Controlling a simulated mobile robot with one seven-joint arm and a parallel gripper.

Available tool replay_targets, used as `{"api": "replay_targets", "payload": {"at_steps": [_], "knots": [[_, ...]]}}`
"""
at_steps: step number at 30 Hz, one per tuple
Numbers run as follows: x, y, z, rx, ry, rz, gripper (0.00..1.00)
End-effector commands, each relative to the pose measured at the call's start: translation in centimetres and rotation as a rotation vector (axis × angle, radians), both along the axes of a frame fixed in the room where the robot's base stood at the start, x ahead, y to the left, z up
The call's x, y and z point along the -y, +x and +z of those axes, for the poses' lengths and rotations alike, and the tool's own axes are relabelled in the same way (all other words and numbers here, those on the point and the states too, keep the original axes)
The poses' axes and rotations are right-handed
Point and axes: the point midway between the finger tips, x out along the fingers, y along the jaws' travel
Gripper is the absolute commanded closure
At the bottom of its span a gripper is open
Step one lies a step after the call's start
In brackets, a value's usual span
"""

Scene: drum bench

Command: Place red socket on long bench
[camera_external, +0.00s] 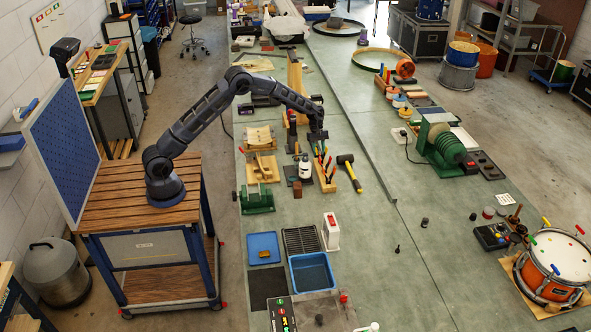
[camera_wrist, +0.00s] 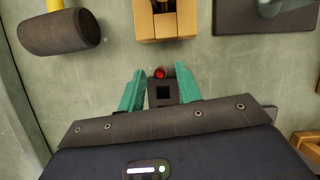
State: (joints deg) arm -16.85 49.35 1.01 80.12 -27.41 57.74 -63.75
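A small round red thing (camera_wrist: 160,72), which may be the red socket, shows between my fingertips in the wrist view. Clear gaps separate it from both teal fingers. My gripper (camera_wrist: 160,70) is open, with a dark block with a square mark (camera_wrist: 163,95) between the fingers; I cannot tell whether this is part of the gripper. In the external view my gripper (camera_external: 318,134) hangs over the far end of the wooden tool rack (camera_external: 327,184). The long green bench (camera_external: 375,235) runs beneath it. Another small red thing (camera_external: 343,297) stands near the front; I cannot tell what it is.
A mallet (camera_external: 346,159) lies right of the rack; its dark head (camera_wrist: 60,32) shows in the wrist view. Blue trays (camera_external: 312,272) and a green vise (camera_external: 256,199) are nearer. Bare bench lies to the right.

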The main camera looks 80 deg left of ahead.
Motion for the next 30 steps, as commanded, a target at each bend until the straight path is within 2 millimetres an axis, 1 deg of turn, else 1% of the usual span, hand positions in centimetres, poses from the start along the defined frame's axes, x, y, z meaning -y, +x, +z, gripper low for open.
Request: {"api": "replay_targets", "payload": {"at_steps": [1, 9, 13, 18, 25, 28, 30], "knots": [[-0.4, 0.0, 1.0, 0.002, 0.001, 0.001, 0.66], [-2.3, -0.3, 5.8, 0.001, 0.000, -0.001, 0.66], [-3.1, -0.4, 7.6, 0.001, 0.000, -0.001, 0.66], [-3.6, -0.5, 8.8, -0.001, 0.000, 0.000, 0.66], [-3.6, -0.7, 9.7, 0.003, 0.002, -0.008, 0.66], [-2.9, -1.3, 11.2, 0.019, 0.014, -0.037, 0.66], [-2.0, -2.2, 13.1, 0.039, 0.026, -0.073, 0.66]]}}
